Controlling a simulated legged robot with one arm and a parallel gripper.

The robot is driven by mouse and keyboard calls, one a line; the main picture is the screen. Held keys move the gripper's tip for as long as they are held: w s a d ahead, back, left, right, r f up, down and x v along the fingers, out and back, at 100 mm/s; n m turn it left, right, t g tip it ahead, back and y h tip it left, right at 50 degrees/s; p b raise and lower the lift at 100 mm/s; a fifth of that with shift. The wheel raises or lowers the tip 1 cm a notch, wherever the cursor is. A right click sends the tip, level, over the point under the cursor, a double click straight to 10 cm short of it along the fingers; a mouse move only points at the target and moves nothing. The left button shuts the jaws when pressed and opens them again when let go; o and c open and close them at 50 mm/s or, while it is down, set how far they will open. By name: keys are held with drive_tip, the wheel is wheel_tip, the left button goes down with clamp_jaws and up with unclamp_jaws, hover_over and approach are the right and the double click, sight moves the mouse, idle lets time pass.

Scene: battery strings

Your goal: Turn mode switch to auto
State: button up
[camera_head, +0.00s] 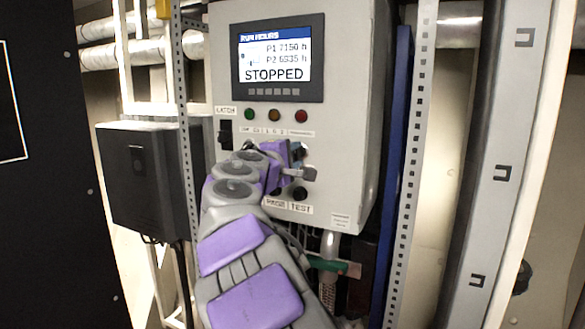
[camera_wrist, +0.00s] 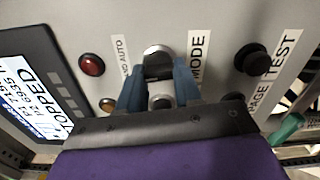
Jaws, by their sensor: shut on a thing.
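The mode switch (camera_wrist: 159,62) is a dark knob in a silver ring, beside the MODE label (camera_wrist: 198,58) in the wrist view. My gripper (camera_wrist: 159,76) has its two blue fingers on either side of this knob and is shut on it. The fingers hide part of the knob, so its exact pointing angle is hard to tell. In the head view my gripper (camera_head: 300,172) is at the front of the grey control panel (camera_head: 350,130), and the arm hides part of the panel.
The panel screen (camera_head: 276,58) reads STOPPED. Green (camera_head: 249,114), amber (camera_head: 274,115) and red (camera_head: 301,116) lamps sit below it. A black knob (camera_wrist: 251,58) is near the PAGE and TEST labels. A slotted upright (camera_head: 414,150) stands right of the panel, and a black box (camera_head: 145,175) hangs left.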

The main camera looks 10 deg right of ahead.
drive_tip(key=shift+d+f+m+b, duration=0.1)
drive_tip(key=shift+f+m+b, duration=0.1)
drive_tip(key=shift+m+b, duration=2.15)
drive_tip(key=shift+f+m+b, duration=0.2)
drive_tip(key=shift+m+b, duration=1.65)
drive_tip(key=shift+m, duration=1)
drive_tip(key=shift+r, duration=0.1)
drive_tip(key=o, duration=1)
drive_tip(key=shift+w, duration=0.15)
drive_tip(key=shift+o, duration=0.2)
drive_tip(key=shift+r, duration=0.15)
